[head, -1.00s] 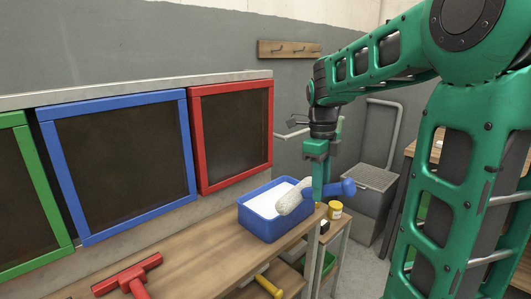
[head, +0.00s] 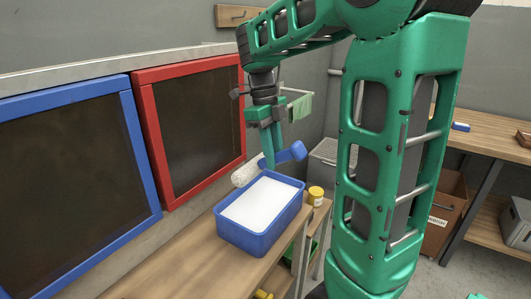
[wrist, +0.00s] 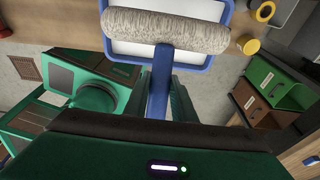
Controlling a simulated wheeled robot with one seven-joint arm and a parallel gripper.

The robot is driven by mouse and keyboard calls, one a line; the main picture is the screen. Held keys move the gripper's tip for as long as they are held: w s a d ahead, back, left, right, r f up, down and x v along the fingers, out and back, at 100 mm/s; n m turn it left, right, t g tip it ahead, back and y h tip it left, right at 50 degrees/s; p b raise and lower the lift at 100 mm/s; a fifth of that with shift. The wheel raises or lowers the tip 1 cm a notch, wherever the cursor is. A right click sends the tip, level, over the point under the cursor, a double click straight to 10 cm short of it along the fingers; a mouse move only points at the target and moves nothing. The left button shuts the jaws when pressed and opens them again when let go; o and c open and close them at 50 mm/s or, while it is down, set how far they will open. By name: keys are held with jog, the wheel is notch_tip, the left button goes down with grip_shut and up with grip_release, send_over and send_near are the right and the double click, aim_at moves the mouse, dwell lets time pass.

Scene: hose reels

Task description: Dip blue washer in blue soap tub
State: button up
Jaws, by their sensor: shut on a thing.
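The blue washer (head: 294,152) has a blue handle and a pale fluffy roller head (head: 246,171). My gripper (head: 270,160) is shut on its handle and holds it above the far left edge of the tub. In the wrist view, the roller head (wrist: 165,30) lies across the tub's near rim, with the blue handle (wrist: 160,85) running back between my fingers. The blue soap tub (head: 245,238) stands on the wooden bench and is full of white soap. The roller appears above the soap; contact cannot be told.
A yellow jar (head: 315,195) stands just right of the tub. Red-framed (head: 160,140) and blue-framed (head: 75,180) dark panels line the wall behind the bench. The bench (head: 165,272) is clear left of the tub. A brown box (head: 445,215) sits under a table at right.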

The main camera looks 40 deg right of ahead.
jog(key=shift+a+f, duration=0.15)
jog(key=shift+f, duration=1.25)
jog(key=w+x, duration=0.2)
jog(key=x, duration=0.8)
jog(key=shift+a+f, duration=0.4)
jog(key=shift+s, duration=0.1)
dwell(0.4)
jog(key=shift+s+d+r+v, duration=0.1)
jog(key=shift+s+v, duration=0.2)
jog(key=shift+v, duration=1.35)
jog(key=shift+s+d+r+v, duration=0.15)
jog(key=shift+s+v, duration=0.2)
jog(key=shift+v, duration=1.3)
jog(key=shift+s+d+f+v, duration=0.1)
jog(key=shift+s+v, duration=0.2)
jog(key=shift+v, duration=1.35)
jog(key=shift+r, duration=0.1)
jog(key=shift+s+v, duration=0.2)
jog(key=shift+v, duration=0.75)
jog(key=shift+s+v, duration=0.15)
jog(key=shift+v, duration=0.8)
